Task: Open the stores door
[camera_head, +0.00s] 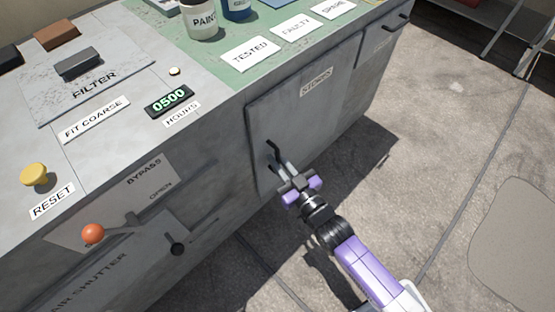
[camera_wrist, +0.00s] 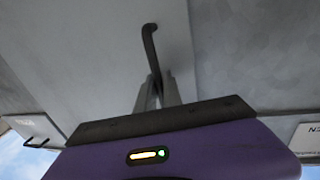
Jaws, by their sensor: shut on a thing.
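The stores door (camera_head: 310,110) is a grey panel on the front of the bench, with a label reading STORES near its top. It looks closed, flush with the bench front. Its dark bar handle (camera_head: 272,152) stands upright near the door's left edge. My gripper (camera_head: 278,166) is at the handle, with its fingers shut around the lower part of it. In the wrist view the handle (camera_wrist: 150,45) runs down between the two grey fingers (camera_wrist: 158,92). The fingertips' exact contact is partly hidden there.
A drawer or door with a handle (camera_head: 396,22) is at the right. A paint pot (camera_head: 201,22) stands on top. The concrete floor (camera_head: 440,130) before the door is clear.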

